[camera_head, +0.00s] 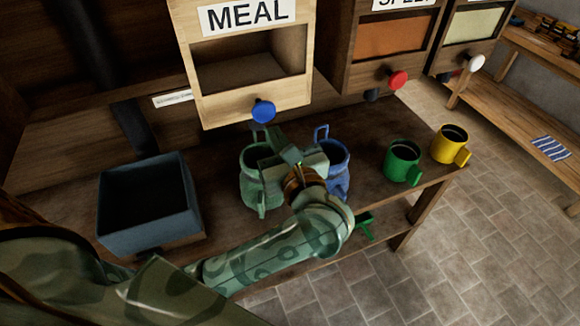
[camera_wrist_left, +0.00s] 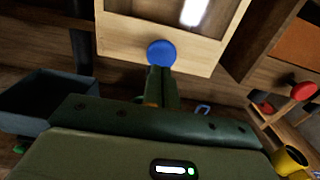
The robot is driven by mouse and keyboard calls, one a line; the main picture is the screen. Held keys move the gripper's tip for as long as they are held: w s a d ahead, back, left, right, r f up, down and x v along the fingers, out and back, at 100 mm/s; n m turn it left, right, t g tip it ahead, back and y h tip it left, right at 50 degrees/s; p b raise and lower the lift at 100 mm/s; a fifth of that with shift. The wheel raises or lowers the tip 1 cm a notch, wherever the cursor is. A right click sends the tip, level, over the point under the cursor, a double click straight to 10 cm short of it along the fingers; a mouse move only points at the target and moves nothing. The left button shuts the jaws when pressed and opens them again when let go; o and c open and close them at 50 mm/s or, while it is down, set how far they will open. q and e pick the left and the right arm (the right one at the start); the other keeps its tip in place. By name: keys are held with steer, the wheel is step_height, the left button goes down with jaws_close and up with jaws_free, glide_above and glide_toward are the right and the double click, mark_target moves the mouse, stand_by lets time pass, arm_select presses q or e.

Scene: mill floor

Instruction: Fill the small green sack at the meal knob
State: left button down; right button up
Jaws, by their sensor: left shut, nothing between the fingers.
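The meal bin (camera_head: 246,62) is a wooden box with a MEAL label and an open window in its front. Its blue knob (camera_head: 263,111) sticks out below the window; it also shows in the wrist view (camera_wrist_left: 161,53). My left gripper (camera_head: 275,138) is shut and empty, with its fingertips just below the knob; I cannot tell whether they touch it. My right gripper is not in view.
A blue-grey open box (camera_head: 150,215) stands at left on the bench. A green mug (camera_head: 403,163) and a yellow mug (camera_head: 449,145) stand at right. Two more bins have a red knob (camera_head: 398,80) and a white knob (camera_head: 475,62).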

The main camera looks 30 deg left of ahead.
arm_select(q)
steer(key=b+v, duration=0.1)
steer(key=v, duration=0.4)
steer(key=shift+s+d+f, duration=0.1)
steer(key=shift+d+f, duration=0.05)
steer(key=shift+d, duration=0.3)
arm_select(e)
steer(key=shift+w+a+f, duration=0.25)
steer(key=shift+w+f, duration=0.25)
arm_select(q)
steer(key=shift+s, duration=0.1)
